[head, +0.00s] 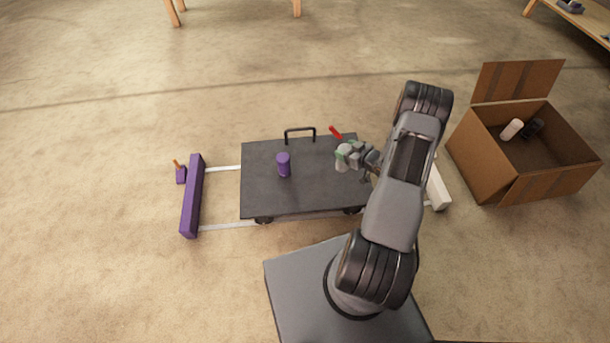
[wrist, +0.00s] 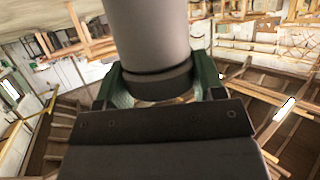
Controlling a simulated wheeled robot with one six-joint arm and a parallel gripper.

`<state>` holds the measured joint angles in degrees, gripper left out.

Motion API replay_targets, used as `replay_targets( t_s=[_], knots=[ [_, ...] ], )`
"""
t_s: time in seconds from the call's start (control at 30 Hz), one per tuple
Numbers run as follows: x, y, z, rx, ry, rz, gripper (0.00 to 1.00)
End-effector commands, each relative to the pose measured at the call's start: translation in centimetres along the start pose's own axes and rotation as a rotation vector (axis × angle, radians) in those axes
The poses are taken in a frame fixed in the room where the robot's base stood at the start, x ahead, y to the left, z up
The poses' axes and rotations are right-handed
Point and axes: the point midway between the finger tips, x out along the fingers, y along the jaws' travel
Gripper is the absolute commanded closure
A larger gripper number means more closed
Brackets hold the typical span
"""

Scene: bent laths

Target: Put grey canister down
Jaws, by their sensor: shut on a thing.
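My gripper (head: 350,152) is over the right part of a dark flat cart (head: 262,198) in the head view. It is shut on the grey canister (head: 342,163), which looks small and pale there. In the wrist view the grey canister (wrist: 150,38) is large, with a darker band at its gripped end, between the green fingers (wrist: 160,88). I cannot tell whether it touches the cart's top. A purple canister (head: 284,165) stands on the cart, left of my gripper.
A red object (head: 336,132) shows at the cart's back edge, right of its black handle (head: 300,132). A purple beam (head: 192,196) lies left, a white one (head: 438,188) right. An open cardboard box (head: 482,150) at right holds a white (head: 512,130) and a black item (head: 533,128).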

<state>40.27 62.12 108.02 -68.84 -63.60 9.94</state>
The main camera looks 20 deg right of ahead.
Motion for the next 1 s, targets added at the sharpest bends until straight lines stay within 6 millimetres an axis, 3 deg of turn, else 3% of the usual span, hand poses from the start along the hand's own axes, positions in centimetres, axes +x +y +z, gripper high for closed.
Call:
replay_targets(
  t_s=[0.13, 0.27, 0.63, 0.7, 1.0],
  knots=[
    [-2.4, 1.1, 1.2, -0.018, 0.001, -0.045, 0.83],
    [-2.1, 1.0, 2.0, -0.029, 0.001, -0.069, 0.83],
    [7.0, -1.5, 2.8, -0.035, 0.001, -0.079, 0.83],
    [8.4, -1.6, 3.9, -0.032, 0.000, -0.076, 0.83],
    [11.7, -2.2, 5.4, -0.032, 0.001, -0.073, 0.83]
  ],
)
